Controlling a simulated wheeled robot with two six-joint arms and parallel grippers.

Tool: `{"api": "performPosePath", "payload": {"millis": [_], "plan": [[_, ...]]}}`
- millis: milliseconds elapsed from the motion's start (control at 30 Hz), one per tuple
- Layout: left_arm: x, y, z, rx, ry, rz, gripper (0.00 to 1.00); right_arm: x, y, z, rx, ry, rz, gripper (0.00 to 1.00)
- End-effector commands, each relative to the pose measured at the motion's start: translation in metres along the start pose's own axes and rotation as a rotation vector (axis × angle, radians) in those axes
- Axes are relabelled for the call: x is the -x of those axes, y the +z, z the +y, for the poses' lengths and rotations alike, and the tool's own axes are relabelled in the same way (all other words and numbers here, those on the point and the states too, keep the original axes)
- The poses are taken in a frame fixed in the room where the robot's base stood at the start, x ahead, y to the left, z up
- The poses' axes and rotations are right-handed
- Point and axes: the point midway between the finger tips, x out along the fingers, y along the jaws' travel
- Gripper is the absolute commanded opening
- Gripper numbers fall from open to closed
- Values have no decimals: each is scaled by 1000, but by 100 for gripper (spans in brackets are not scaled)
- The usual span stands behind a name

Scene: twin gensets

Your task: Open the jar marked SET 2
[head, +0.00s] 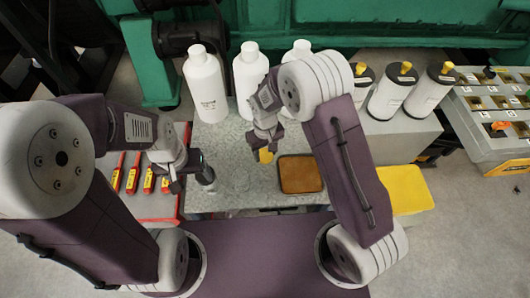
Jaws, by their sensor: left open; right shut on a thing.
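Three white canisters with dark tops and yellow knobs stand at the right of the bench: left (361,84), middle (393,92), right (429,92). Three white capped bottles stand at the back: left (206,88), middle (249,78), right (298,52). Their print is too small to read, so I cannot tell which thing is marked SET 2. My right gripper (265,146) is shut on a small yellow thing (265,156) above the bench, left of the brown tray. My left gripper (186,174) is open beside a small dark cylindrical thing (206,176).
The grey bench (232,180) has a brown tray (300,174) near its front. A yellow pad (405,189) is at the right. Red tools with yellow labels (133,178) lie on a red-edged surface at left. A switch panel (497,115) stands far right; green machinery (400,22) is behind.

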Motion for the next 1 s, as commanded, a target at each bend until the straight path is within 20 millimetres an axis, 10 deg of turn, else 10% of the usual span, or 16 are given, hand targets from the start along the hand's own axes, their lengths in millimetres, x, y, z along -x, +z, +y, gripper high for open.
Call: {"api": "performPosePath", "payload": {"millis": [100,467,1000], "plan": [[0,0,0,0,0,0,75,-1,0,0,0,0,0,69],[2,0,0,0,0,0,75,6,-1,0,0,0,3,69],[7,-1,0,0,0,0,75,118,-1,0,-1,1,2,69]]}}
